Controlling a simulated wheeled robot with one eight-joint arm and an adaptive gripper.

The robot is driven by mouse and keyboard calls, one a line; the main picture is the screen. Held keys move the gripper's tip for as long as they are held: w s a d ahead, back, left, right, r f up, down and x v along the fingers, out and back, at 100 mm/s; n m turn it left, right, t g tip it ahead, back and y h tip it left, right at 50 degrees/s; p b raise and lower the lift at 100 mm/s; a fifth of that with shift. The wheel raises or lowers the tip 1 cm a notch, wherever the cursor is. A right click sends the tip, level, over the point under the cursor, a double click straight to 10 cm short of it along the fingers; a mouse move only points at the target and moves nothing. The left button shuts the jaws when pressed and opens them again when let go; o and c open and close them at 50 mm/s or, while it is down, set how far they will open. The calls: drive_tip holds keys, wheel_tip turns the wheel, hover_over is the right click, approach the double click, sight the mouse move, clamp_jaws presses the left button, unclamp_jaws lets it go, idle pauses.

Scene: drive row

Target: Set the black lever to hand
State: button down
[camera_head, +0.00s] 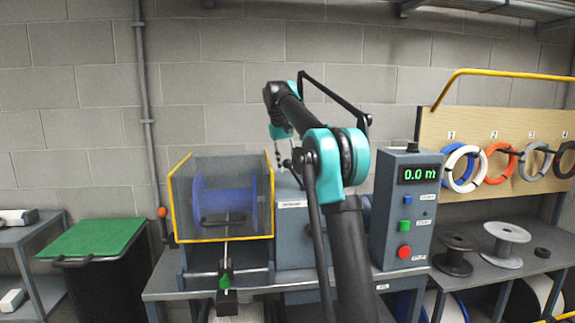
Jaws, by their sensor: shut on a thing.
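My arm rises from the bottom middle and bends down over the grey drive housing (296,240) in the head view. My gripper (279,158) is small and partly dark, at the top of the housing. It appears shut on the black lever (288,164), of which only a small dark part shows. My arm hides the right side of the housing. A pale label (292,204) sits on the housing front, too small to read surely. Which position the lever stands in cannot be told.
Left of the housing, a yellow-edged clear guard (181,205) covers a blue reel (233,190). Right stands a control box (396,225) reading 0.0 m. Spools (505,250) and hung coils (461,167) are farther right. A green-topped bin (95,238) is at left.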

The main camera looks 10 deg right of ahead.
drive_tip(key=shift+d, duration=0.1)
drive_tip(key=shift+d+r+y, duration=0.4)
drive_tip(key=shift+d+y, duration=0.45)
drive_tip(key=shift+d, duration=0.05)
drive_tip(key=shift+d+r+y, duration=0.35)
drive_tip(key=shift+d+y, duration=0.5)
drive_tip(key=shift+d+r+y, duration=0.2)
drive_tip(key=shift+d+y, duration=1.2)
drive_tip(key=c, duration=1.1)
unclamp_jaws()
drive_tip(key=shift+v, duration=3.75)
drive_tip(key=shift+d, duration=0.1)
drive_tip(key=shift+f, duration=0.1)
